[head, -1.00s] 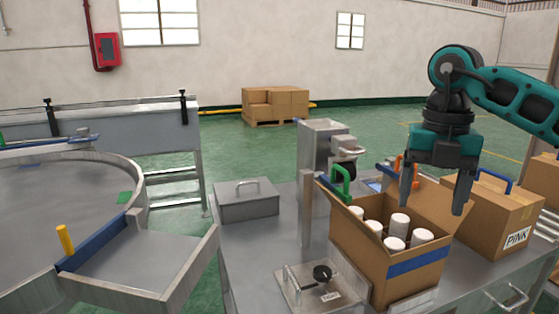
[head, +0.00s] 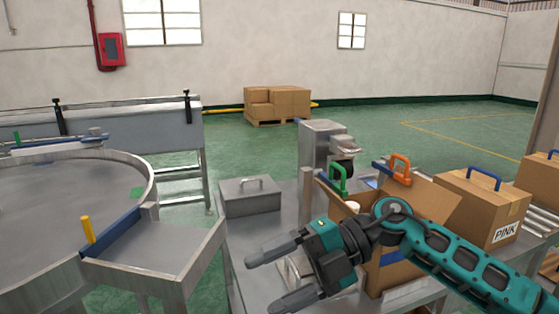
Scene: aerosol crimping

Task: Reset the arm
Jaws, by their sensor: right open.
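My right arm comes in from the lower right in the head view. Its teal and black gripper (head: 268,277) points left, with two grey fingers spread wide and nothing between them. The gripper is low over the front of the metal table, in front of the open cardboard box (head: 392,275). The arm crosses the box and hides most of the white-capped cans in it; one white cap (head: 351,206) still shows. My left gripper is not in view.
A lidded metal box (head: 250,197) stands on the table (head: 240,238) behind the gripper. A metal crimping machine (head: 322,150) stands behind the open box. A closed carton marked PINK (head: 482,207) is to the right. A round metal turntable (head: 65,205) is at the left.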

